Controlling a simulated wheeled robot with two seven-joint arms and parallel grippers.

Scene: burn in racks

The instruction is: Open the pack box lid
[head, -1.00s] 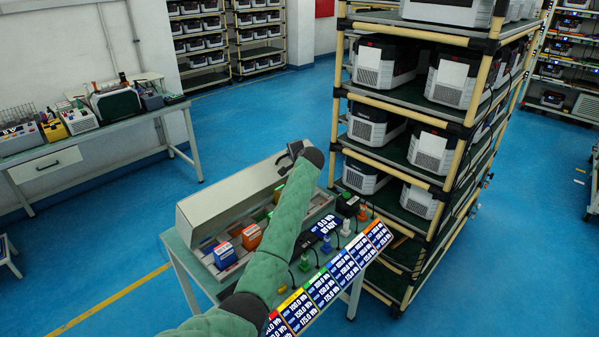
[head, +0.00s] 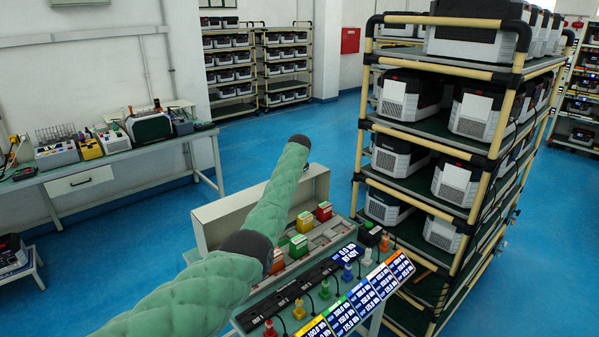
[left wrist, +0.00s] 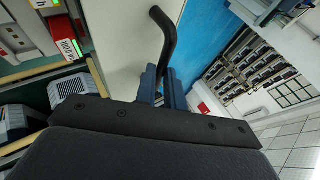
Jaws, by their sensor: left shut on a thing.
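The pack box lid is a long cream panel (head: 316,187) standing raised along the back of the bench box in the head view. My left arm crosses in front of its middle. In the left wrist view, the lid's cream face (left wrist: 118,30) carries a black bent handle (left wrist: 167,42). My left gripper (left wrist: 163,78) has its blue-grey fingers shut on the base of this handle. In the head view the fingers are hidden by my arm. Coloured packs, such as a red one (head: 323,210) and a green one (head: 298,246), sit in the box before the lid. My right gripper is not in view.
A tall rack (head: 462,150) of grey-white units stands close on the right. Coloured plugs and label cards (head: 366,290) line the bench front. A side bench (head: 120,158) with instruments is at the left wall. Blue floor (head: 250,150) is open behind the box.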

